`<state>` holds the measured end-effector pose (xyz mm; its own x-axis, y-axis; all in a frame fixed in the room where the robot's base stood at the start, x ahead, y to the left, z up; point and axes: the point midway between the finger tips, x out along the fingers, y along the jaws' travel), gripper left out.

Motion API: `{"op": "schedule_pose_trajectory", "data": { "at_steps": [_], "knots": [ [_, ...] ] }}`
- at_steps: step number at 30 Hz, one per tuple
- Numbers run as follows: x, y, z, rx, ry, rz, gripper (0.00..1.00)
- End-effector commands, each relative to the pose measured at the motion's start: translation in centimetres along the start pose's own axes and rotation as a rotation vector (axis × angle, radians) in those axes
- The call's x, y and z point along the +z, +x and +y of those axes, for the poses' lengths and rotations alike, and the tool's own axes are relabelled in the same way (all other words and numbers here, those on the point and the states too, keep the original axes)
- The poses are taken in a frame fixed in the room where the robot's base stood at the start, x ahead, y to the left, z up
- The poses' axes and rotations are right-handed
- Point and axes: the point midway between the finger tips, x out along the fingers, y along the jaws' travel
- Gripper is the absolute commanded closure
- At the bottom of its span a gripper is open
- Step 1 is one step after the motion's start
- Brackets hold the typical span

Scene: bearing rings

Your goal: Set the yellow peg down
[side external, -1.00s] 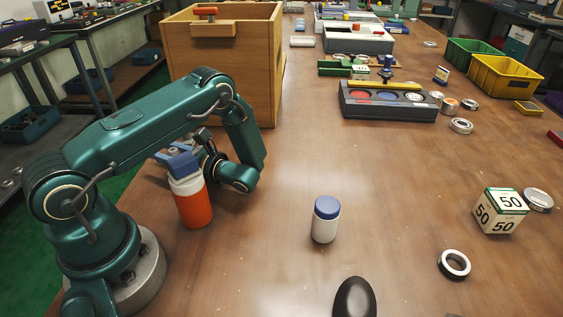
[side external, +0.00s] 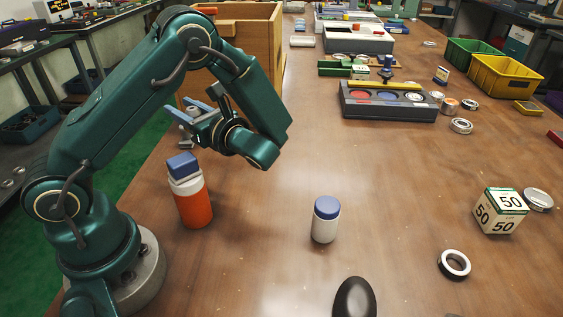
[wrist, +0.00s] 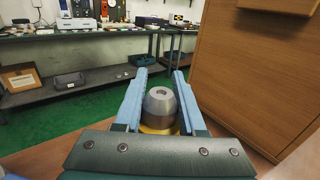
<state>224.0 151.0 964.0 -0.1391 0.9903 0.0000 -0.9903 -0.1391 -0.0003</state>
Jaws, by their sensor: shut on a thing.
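My gripper (side external: 190,112) is raised above the table, up and behind the orange bottle in the side view. In the wrist view its two blue fingers (wrist: 160,78) are shut on a grey metal peg with a tapered top (wrist: 161,103). A yellow band (wrist: 160,130) shows at the peg's lower end, so I take it to be the yellow peg. Its lower end is partly hidden by the gripper body. In the side view the peg is small and mostly covered by the fingers.
An orange bottle (side external: 194,206) with a blue cap stands below my gripper. A wooden cabinet (side external: 270,75) stands close behind. A blue-capped white bottle (side external: 325,224), a ring (side external: 454,264), a "50" box (side external: 499,211) and a dark tray (side external: 386,112) stand farther right. The table's middle is clear.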

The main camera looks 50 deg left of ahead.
Motion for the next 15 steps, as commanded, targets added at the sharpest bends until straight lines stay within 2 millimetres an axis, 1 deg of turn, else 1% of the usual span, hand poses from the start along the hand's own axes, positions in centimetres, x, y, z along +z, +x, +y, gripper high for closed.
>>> {"op": "schedule_pose_trajectory", "data": {
  "at_steps": [1, 5, 6, 9, 12, 15],
  "knots": [
    [0.6, -1.6, -0.8, -0.073, -0.003, 0.0, 1.0],
    [1.9, -5.3, -2.1, -0.246, -0.003, 0.0, 1.0],
    [2.3, -6.5, -2.4, -0.301, -0.004, 0.0, 1.0],
    [3.4, -9.5, -2.9, -0.439, -0.003, 0.0, 1.0],
    [4.3, -12.1, -3.0, -0.559, -0.003, 0.0, 1.0],
    [5.0, -14.1, -3.0, -0.654, -0.003, 0.0, 1.0]
  ]
}}
